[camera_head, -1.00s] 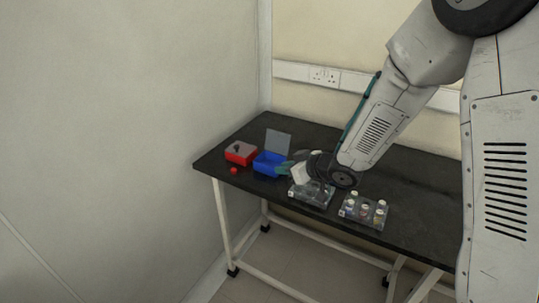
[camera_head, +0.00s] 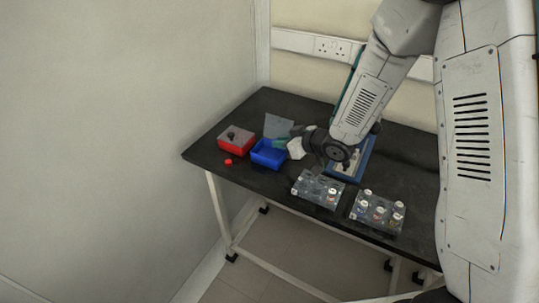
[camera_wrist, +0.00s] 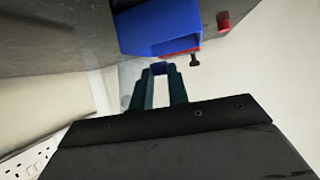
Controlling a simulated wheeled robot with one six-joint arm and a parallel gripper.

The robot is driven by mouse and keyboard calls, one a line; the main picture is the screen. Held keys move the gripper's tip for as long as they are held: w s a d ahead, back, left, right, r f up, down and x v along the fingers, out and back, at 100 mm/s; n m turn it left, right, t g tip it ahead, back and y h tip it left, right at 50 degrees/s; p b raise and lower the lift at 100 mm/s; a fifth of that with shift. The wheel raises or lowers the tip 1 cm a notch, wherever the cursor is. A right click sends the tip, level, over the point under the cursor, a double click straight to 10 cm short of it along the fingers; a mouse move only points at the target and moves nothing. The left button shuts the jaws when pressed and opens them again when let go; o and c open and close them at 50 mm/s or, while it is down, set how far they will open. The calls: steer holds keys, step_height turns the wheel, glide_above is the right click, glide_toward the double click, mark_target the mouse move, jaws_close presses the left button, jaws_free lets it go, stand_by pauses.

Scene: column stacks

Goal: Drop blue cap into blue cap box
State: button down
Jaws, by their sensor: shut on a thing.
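The blue cap (camera_wrist: 159,68) shows between the fingertips in the wrist view. My gripper (camera_wrist: 159,77) is shut on it with two teal fingers. In the head view my gripper (camera_head: 281,142) is at the back right of the blue cap box (camera_head: 268,160), close to its raised clear lid (camera_head: 278,126). The cap cannot be made out in the head view. The blue box also shows in the wrist view (camera_wrist: 155,30), just beyond the fingertips. Its inside is mostly hidden there.
A red box (camera_head: 235,148) with a clear lid stands left of the blue one, with a red cap (camera_head: 228,162) in front. Two clear racks (camera_head: 313,190) (camera_head: 365,216) with vials stand to the right. A blue-edged tray (camera_head: 361,166) is partly behind my arm.

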steer(key=shift+f, duration=0.7)
steer(key=shift+s, duration=0.1)
steer(key=c, duration=1.3)
jaws_free()
steer(key=v, duration=0.7)
steer(key=shift+s+d+r, duration=0.2)
steer(key=shift+s+d, duration=0.05)
steer(key=shift+s, duration=0.05)
